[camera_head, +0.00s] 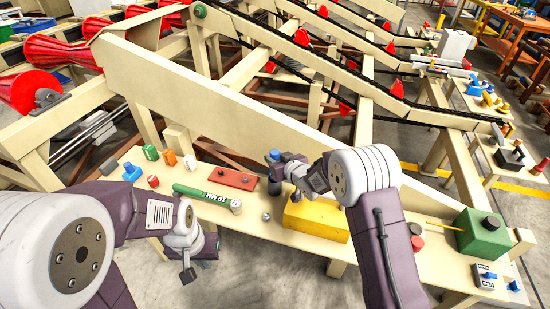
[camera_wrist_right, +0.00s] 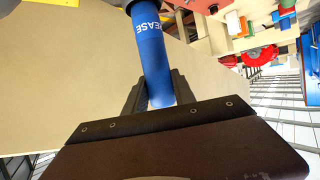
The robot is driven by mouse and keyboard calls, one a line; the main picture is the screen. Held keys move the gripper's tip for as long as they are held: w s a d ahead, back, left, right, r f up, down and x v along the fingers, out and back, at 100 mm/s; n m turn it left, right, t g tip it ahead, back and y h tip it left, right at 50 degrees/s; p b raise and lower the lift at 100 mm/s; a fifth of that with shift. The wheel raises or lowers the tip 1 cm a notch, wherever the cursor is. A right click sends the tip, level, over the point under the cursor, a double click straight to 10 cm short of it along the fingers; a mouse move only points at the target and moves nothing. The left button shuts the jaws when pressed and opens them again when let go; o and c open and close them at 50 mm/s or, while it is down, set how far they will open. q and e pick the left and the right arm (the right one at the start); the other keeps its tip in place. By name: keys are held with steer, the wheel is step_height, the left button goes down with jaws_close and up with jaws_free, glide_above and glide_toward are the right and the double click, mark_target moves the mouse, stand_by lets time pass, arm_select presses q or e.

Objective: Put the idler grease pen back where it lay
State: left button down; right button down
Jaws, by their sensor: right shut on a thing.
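The idler grease pen is a blue tube with white lettering ending in "EASE" in the right wrist view (camera_wrist_right: 153,55). My right gripper (camera_wrist_right: 156,90) is shut on it, with one dark finger on each side. In the head view the pen's blue end (camera_head: 273,155) shows at my right gripper (camera_head: 275,168), above the cream bench (camera_head: 330,255) and left of a yellow block. The rest of the pen is mostly hidden there. My left gripper (camera_head: 188,275) hangs at the bench's front edge with nothing visible in it; its finger gap is unclear.
Near the right gripper are a green marked tube (camera_head: 205,195), a red plate (camera_head: 232,178) and a yellow block (camera_head: 316,220). A green box (camera_head: 482,232) stands at the bench's right end. A cream conveyor beam (camera_head: 220,100) runs behind.

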steer(key=shift+r, duration=0.1)
steer(key=c, duration=0.9)
jaws_free()
steer(key=shift+c, duration=0.2)
steer(key=v, duration=0.9)
steer(key=shift+b, duration=0.35)
